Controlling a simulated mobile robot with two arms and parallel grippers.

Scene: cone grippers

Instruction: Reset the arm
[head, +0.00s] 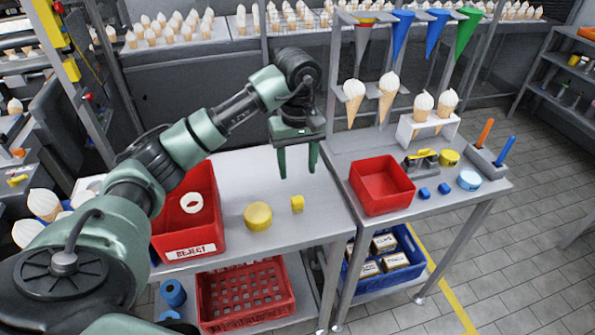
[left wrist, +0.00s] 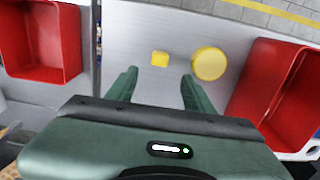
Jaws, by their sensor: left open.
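My left arm comes in from the left in the head view, and its green gripper (head: 298,160) points down above the left table (head: 235,172). Its two fingers are apart with nothing between them. The left gripper (left wrist: 158,92) also shows open in the left wrist view. A small yellow block (head: 297,203) and a yellow round disc (head: 257,216) lie on the table in front of the gripper, apart from it. In the left wrist view the block (left wrist: 160,58) and the disc (left wrist: 209,63) lie beyond the fingertips. My right gripper is in neither view.
A red REJECT bin (head: 192,252) holding a white ring stands left on the table. Crates sit below.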

